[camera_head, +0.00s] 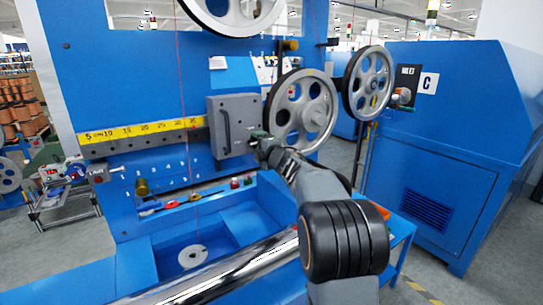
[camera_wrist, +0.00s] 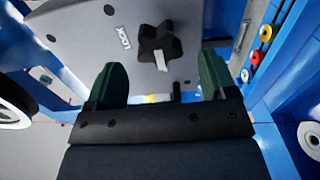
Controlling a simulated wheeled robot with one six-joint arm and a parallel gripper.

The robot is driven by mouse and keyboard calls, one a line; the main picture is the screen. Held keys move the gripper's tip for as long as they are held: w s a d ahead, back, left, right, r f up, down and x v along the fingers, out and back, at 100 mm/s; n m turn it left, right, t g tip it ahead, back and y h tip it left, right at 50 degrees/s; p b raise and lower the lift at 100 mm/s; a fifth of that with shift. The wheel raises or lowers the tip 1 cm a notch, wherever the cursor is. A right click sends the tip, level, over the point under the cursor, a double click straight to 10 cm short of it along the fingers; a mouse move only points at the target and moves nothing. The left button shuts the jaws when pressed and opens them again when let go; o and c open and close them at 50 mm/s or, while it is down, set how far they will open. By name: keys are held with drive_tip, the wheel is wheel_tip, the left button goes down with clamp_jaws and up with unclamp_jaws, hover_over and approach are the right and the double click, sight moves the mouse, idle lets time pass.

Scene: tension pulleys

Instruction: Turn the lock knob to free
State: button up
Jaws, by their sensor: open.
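The lock knob (camera_wrist: 158,45) is a black, lobed knob on a grey plate (camera_wrist: 85,28) in the wrist view. A pale strip shows at its lower edge, and upside-down lettering that seems to read LOCK is to its left. My gripper (camera_wrist: 162,78) has its two dark green fingers spread wide, one on each side below the knob, with nothing between them. The knob appears beyond the fingertips and apart from them. In the head view my gripper (camera_head: 262,138) is at the lower right of the grey housing (camera_head: 237,120); I cannot make out the knob there.
A spoked pulley (camera_head: 300,112) stands close behind my gripper, and another pulley (camera_head: 367,82) is further right. A yellow scale (camera_head: 115,138) runs left of the housing. A shiny roller (camera_head: 245,270) lies below. Coloured buttons (camera_wrist: 260,45) are at the right in the wrist view.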

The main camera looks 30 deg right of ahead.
drive_tip(key=s+d, duration=0.1)
drive_tip(key=s, duration=0.9)
drive_tip(key=shift+s, duration=0.2)
drive_tip(key=shift+d, duration=0.1)
drive_tip(key=s+d+f+m+g+h, duration=0.2)
drive_tip(key=d+f+m+g+h, duration=0.1)
drive_tip(key=d+f+m+h, duration=0.5)
drive_tip(key=s+a+f+m+g+p, duration=0.1)
drive_tip(key=s+a+m+g+p, duration=0.3)
drive_tip(key=s+m+g, duration=0.3)
drive_tip(key=s+a+m+g+y+p, duration=0.4)
drive_tip(key=s+a+m+p, duration=0.3)
drive_tip(key=s+a, duration=0.55)
drive_tip(key=s+a+r+n+y+p, duration=0.2)
drive_tip(key=s+a+r+p, duration=0.2)
drive_tip(key=a+r+p, duration=0.2)
drive_tip(key=shift+s+a+r+n+p, duration=0.3)
drive_tip(key=shift+s+a+r+n, duration=0.05)
drive_tip(key=shift+s+a+n, duration=0.1)
